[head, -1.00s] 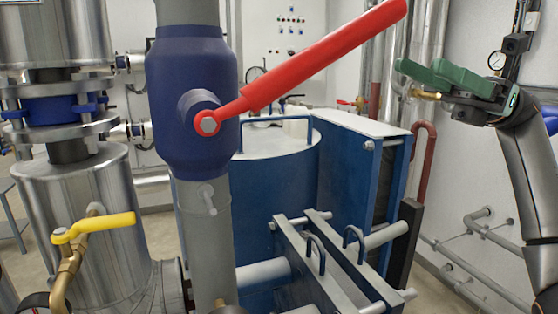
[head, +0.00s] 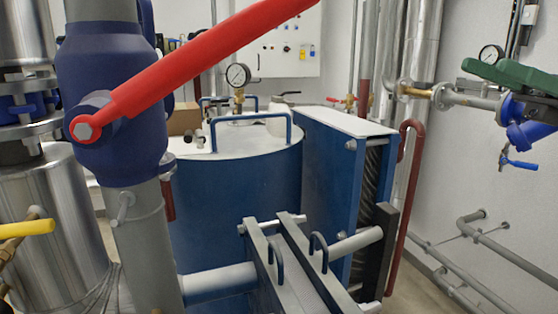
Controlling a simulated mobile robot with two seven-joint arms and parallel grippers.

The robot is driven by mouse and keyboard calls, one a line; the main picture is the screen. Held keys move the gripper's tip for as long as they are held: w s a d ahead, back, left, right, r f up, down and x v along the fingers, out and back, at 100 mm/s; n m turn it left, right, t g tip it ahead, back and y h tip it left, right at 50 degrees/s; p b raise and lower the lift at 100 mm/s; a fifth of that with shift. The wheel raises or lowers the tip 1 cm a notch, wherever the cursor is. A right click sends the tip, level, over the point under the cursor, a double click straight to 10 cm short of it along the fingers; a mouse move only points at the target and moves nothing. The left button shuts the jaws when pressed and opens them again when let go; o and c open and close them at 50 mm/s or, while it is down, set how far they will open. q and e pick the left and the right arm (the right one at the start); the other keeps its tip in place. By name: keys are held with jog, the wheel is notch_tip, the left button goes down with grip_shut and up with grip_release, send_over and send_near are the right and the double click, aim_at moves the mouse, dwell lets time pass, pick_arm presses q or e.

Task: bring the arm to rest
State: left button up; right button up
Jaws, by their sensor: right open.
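My left gripper is not in view.
A blue plate exchanger (head: 330,195) and a blue round tank (head: 235,190) with a gauge (head: 238,75) stand in the middle. A yellow lever (head: 25,229) is at left.

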jog(key=s+d+m+t, duration=0.25)
jog(key=d+t, duration=0.35)
jog(key=d, duration=0.4)
jog(key=w+a+f+m+t+h, duration=0.1)
jog(key=w+f+m+t+h, duration=0.1)
jog(key=w+f+m+t, duration=0.65)
jog(key=w+a+f+m+t+h, duration=0.15)
jog(key=w+f+m, duration=0.45)
jog(key=f+m, duration=0.6)
jog(key=s+d+f+m+t+h, duration=0.15)
jog(key=f+m+h, duration=0.45)
jog(key=f, duration=0.7)
jog(key=s+f+m+t+h, duration=0.2)
jog(key=f+m+h, duration=0.35)
jog(key=f, duration=0.75)
jog(key=s+d+f+m+g+h, duration=0.1)
jog(key=s+f+m+g+h, duration=0.6)
jog(key=s+f, duration=1.65)
jog(key=a+f+m+y+p, duration=0.1)
jog(key=a+m+y, duration=0.3)
jog(key=a+m, duration=0.8)
jog(key=s+a, duration=0.1)
jog(key=a, duration=0.6)
jog(key=shift+a+g, duration=0.1)
jog(key=shift+g, duration=0.15)
